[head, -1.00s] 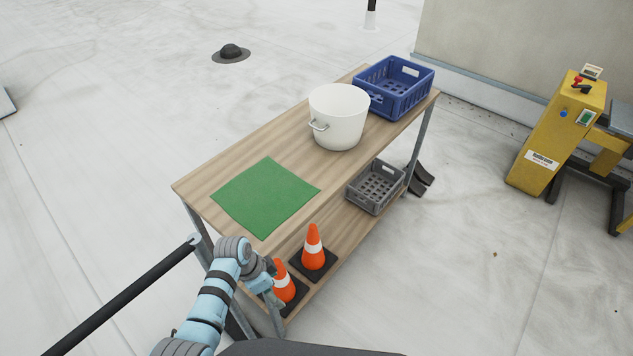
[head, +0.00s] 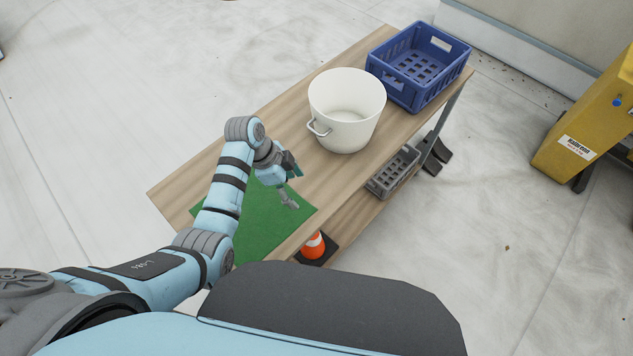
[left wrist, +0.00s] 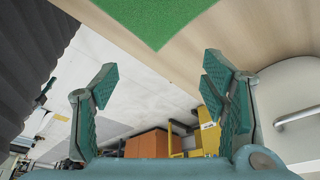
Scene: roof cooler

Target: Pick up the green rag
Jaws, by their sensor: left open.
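The green rag (head: 262,222) lies flat on the near left part of the wooden table (head: 283,108). My left arm covers part of it in the head view. My left gripper (head: 290,185) is over the rag's right part, its fingers apart and empty. In the left wrist view the open fingers of my left gripper (left wrist: 160,100) have nothing between them, and a corner of the rag (left wrist: 155,18) shows at the top, apart from the fingers. My right gripper is not in view.
A white pot (head: 345,110) stands on the table beyond my left gripper, with a blue crate (head: 420,65) behind it. A grey crate (head: 393,172) and an orange cone (head: 313,246) are on the lower shelf. A yellow machine (head: 590,130) stands at the right.

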